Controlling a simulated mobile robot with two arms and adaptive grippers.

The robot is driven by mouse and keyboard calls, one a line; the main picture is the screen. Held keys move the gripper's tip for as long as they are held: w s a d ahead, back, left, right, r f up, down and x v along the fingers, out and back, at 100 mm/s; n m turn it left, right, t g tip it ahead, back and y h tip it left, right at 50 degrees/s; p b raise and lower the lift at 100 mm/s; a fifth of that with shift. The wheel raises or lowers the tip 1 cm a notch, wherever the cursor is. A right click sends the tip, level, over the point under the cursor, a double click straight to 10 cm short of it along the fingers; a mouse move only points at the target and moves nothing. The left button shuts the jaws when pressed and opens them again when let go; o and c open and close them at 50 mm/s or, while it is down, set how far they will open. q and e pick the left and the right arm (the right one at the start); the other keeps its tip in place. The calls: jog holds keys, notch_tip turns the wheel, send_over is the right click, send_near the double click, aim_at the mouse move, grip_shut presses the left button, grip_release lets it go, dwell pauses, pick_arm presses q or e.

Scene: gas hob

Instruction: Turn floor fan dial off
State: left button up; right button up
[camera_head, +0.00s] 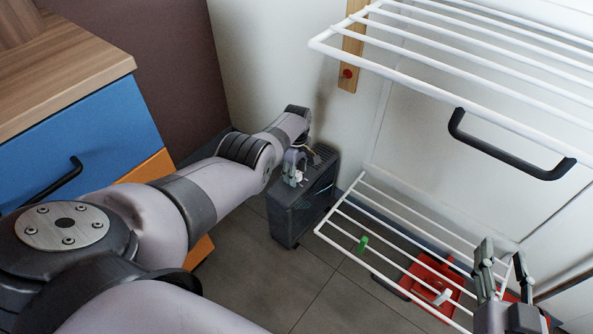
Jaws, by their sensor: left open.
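The floor fan (296,212) is a dark grey box standing on the tiled floor against the wall, in the middle of the head view. My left gripper (296,172) is at the fan's top, its jaws open and pointing down. A small pale spot shows by its fingertips, but I cannot tell whether it is the dial. The gripper and wrist cover part of the fan's top, and contact cannot be made out. My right gripper (504,266) is at the lower right, away from the fan, with its fingers apart and empty.
A white wire rack (330,232) stands just right of the fan, with an upper shelf (345,62) above. A red object (428,280) and a green one (362,245) show at the lower rack. A drawer cabinet (100,125) stands left. Floor in front of the fan is clear.

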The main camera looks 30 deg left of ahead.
pick_arm(q)
jog(key=shift+r, duration=0.1)
jog(key=shift+w+r, duration=0.1)
jog(key=shift+r, duration=0.65)
notch_tip(320, 180, up, 10)
jog(key=shift+r, duration=0.15)
dwell(0.3)
